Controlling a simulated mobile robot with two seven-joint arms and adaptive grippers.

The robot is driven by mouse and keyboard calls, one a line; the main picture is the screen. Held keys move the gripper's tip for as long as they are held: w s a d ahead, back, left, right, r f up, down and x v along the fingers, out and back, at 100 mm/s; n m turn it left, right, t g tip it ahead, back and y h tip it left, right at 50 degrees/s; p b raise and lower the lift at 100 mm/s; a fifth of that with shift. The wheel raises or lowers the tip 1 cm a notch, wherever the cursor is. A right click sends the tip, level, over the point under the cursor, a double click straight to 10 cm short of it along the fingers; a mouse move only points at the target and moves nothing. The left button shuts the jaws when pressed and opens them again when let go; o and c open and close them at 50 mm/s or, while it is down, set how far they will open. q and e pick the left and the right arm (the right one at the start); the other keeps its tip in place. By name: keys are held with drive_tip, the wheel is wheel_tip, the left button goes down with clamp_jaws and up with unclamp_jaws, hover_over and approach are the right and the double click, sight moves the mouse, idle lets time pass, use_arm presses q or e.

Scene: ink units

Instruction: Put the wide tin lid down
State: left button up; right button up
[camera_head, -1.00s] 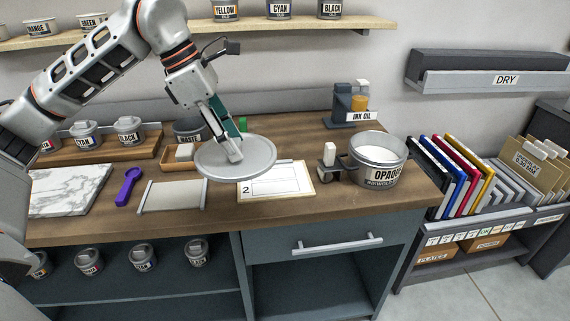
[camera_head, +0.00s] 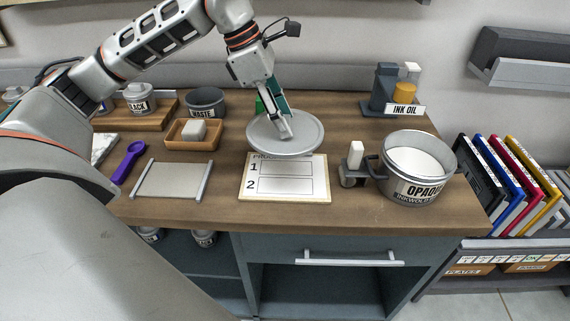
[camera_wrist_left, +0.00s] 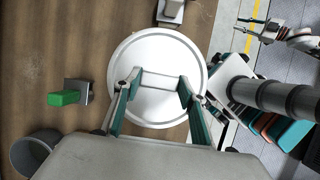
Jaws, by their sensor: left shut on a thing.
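The wide tin lid (camera_head: 306,135) is a round grey metal disc, lying roughly level behind the numbered board in the head view. My left gripper (camera_head: 287,132) is shut on the lid's raised middle part, from above. The wrist view shows the lid (camera_wrist_left: 160,50) below the fingers (camera_wrist_left: 160,84), with its wide rim clear around them. I cannot tell whether its underside touches the bench. The open tin marked OPAQUE (camera_head: 411,188) stands to the right, with white ink inside. My right gripper (camera_wrist_left: 257,35) shows small at the wrist view's upper right; its jaws are unclear.
The wooden bench (camera_head: 225,216) holds the numbered board (camera_head: 285,197) just in front of the lid. A roller block (camera_head: 353,170) stands left of the tin. A wooden tray (camera_head: 180,140), waste pot (camera_head: 205,100) and ink oil stand (camera_head: 388,88) are near.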

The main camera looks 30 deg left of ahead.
sight(263, 128)
use_arm(q)
wheel_tip(263, 128, down, 14)
drive_tip(key=shift+w+r+b, duration=0.15)
drive_tip(key=shift+r+b, duration=0.05)
drive_tip(key=shift+b, duration=0.15)
drive_tip(key=shift+f, duration=0.15)
drive_tip(key=o, duration=1.1)
drive_tip(key=shift+o, duration=0.2)
drive_tip(key=v, duration=1.2)
drive_tip(key=shift+d+r, duration=0.1)
drive_tip(key=shift+r, duration=0.15)
drive_tip(key=shift+f, duration=0.1)
